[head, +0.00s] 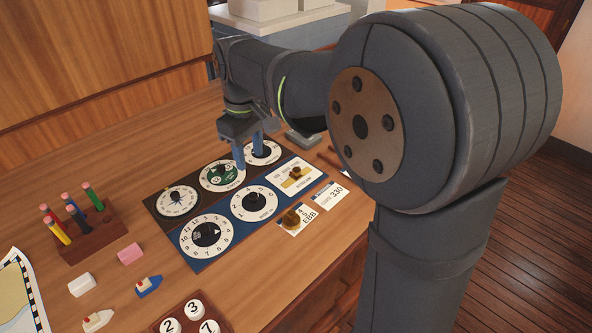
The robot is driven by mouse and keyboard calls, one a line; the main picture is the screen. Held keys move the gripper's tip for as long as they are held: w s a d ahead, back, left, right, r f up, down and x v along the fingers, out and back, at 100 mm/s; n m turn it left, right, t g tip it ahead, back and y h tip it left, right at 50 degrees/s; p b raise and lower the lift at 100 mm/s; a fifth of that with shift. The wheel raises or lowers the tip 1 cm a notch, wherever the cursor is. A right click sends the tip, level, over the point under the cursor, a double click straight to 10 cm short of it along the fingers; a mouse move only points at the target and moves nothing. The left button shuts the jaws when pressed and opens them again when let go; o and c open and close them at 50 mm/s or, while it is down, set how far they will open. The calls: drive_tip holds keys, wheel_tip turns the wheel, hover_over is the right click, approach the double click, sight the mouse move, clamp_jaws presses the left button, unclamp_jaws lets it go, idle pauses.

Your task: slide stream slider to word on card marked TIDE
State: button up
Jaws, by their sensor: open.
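The slider plate (312,173) is a white panel at the right end of the blue dial board. A brass-coloured slider piece (292,183) sits around its middle; the plate's small words are too small to read. A white card (309,221) in front of the board reads "EBB", with figures above it; I cannot read a TIDE heading. A brown knob-like weight (290,217) rests on this card and hides part of it. My gripper (249,151) points down with its blue fingers apart, over the back row of dials, behind and left of the slider. It holds nothing.
Another card (331,195) reads "330". Several dials fill the board, including a green-centred dial (212,180) by my fingers. A pen rack (90,238), erasers, toy boats and a numbered block (188,314) stand left and front. My arm covers the right side.

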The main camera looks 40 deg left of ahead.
sight(297, 169)
drive_tip(key=w+d+r+m, duration=0.1)
drive_tip(key=w+r+m, duration=0.15)
drive_tip(key=w, duration=0.45)
drive_tip(key=w+r+m, duration=0.2)
drive_tip(key=w+r, duration=0.1)
drive_tip(key=w, duration=0.3)
wheel_tip(297, 169, down, 17)
drive_tip(key=shift+w+r, duration=0.1)
drive_tip(key=shift+w, duration=0.05)
drive_tip(key=shift+c, duration=0.2)
